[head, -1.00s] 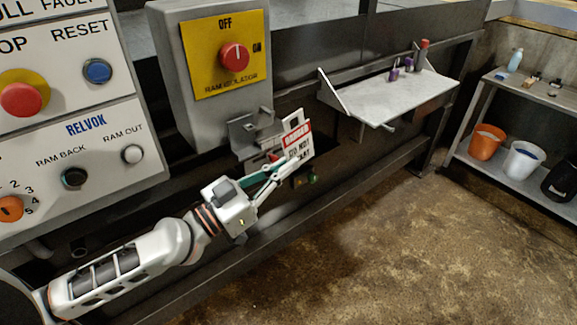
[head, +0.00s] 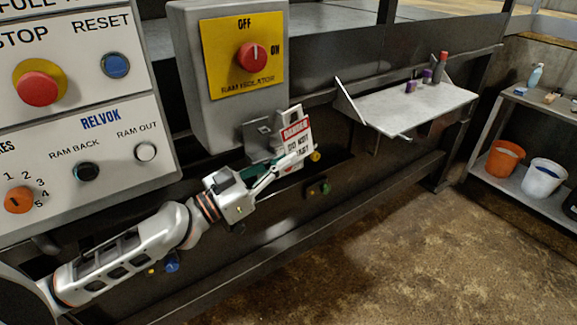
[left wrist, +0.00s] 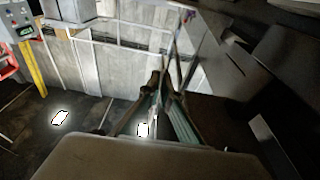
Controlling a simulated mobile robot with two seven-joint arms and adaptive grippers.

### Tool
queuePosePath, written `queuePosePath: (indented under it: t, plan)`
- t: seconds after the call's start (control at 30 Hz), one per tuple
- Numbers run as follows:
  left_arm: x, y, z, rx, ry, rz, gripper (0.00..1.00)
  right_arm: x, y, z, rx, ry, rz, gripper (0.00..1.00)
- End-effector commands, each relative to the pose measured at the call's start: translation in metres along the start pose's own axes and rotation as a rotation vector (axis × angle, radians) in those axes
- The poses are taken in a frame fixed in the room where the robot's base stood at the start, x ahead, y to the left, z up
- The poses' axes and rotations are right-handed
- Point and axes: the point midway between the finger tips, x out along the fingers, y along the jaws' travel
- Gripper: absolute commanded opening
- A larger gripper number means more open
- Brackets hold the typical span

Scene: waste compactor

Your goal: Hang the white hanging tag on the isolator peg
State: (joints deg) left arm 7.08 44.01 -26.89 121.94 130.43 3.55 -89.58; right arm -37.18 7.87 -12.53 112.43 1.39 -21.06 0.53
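The white tag (head: 296,130), with a red DANGER band, stands roughly upright below and right of the isolator box (head: 186,65). My left gripper (head: 291,161) is shut on its lower part. In the left wrist view the fingers (left wrist: 164,85) nearly meet, and the tag (left wrist: 175,45) shows as a thin, nearly edge-on plate. A grey metal bracket (head: 256,139) under the box lies just left of the tag. The peg itself is not clearly distinguishable, and I cannot tell whether the tag touches the bracket. My right gripper is not in view.
The yellow isolator plate (head: 220,70) has a red knob (head: 251,57). A control panel (head: 70,115) stands close on the left. A small shelf (head: 415,108) with bottles juts out at right. A rack (head: 509,177) with buckets stands beyond. The floor at lower right is clear.

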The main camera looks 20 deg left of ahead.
Motion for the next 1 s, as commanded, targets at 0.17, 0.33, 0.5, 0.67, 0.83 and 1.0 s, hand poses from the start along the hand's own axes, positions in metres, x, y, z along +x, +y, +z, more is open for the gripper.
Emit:
queuePosePath:
  t: [0.17, 0.33, 0.5, 0.67, 0.83, 1.0]
  plan:
    - [0.000, -0.011, 0.002, 0.000, -0.001, -0.002, 0.00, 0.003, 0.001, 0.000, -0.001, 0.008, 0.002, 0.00]
    - [-0.001, -0.020, 0.006, 0.001, -0.001, -0.004, 0.00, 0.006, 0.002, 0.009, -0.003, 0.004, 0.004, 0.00]
    - [-0.002, -0.026, 0.008, -0.001, -0.001, -0.006, 0.00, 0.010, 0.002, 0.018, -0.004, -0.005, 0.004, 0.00]
    - [-0.002, -0.027, 0.009, -0.001, -0.001, -0.004, 0.00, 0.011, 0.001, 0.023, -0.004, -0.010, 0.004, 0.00]
    - [-0.002, -0.027, 0.009, -0.001, 0.000, -0.002, 0.00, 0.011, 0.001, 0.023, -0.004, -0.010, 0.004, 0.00]
    - [-0.002, -0.026, 0.008, -0.001, 0.000, -0.001, 0.00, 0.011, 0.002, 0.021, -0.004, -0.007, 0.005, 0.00]
